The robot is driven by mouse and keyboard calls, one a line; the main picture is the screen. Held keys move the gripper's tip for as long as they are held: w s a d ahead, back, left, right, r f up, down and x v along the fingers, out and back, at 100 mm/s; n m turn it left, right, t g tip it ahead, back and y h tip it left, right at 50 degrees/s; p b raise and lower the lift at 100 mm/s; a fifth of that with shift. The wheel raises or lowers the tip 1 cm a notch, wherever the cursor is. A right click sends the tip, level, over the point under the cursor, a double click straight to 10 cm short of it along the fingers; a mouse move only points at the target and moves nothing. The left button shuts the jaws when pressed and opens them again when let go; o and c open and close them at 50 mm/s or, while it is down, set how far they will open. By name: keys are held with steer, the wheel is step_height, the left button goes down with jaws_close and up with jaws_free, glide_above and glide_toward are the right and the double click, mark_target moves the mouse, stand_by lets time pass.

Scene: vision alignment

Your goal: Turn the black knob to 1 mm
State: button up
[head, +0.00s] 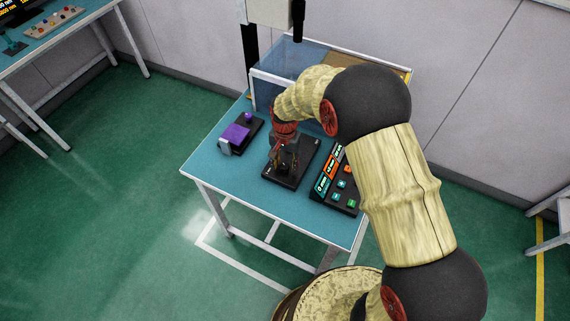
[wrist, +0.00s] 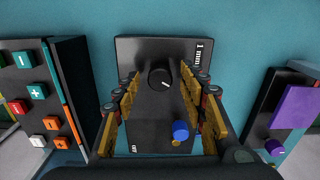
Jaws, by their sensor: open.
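The black knob (wrist: 160,79) stands on a black box (wrist: 150,52) in the wrist view, with a white mark on its face toward the lower right. The label "1 mm" (wrist: 203,60) is at the box's upper right and "OFF" (wrist: 134,149) at its lower left. A blue round part (wrist: 180,130) sits below and right of the knob. My gripper (wrist: 160,95) is open, with fingers on both sides of the knob and a gap on each side.
A keypad panel (head: 338,180) with colored displays stands right of the box. A purple-topped device (head: 236,133) stands left. A clear-walled case (head: 285,80) is at the back of the blue table (head: 215,170). The table's front is clear.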

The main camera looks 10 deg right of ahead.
steer(key=shift+c, duration=1)
jaws_close()
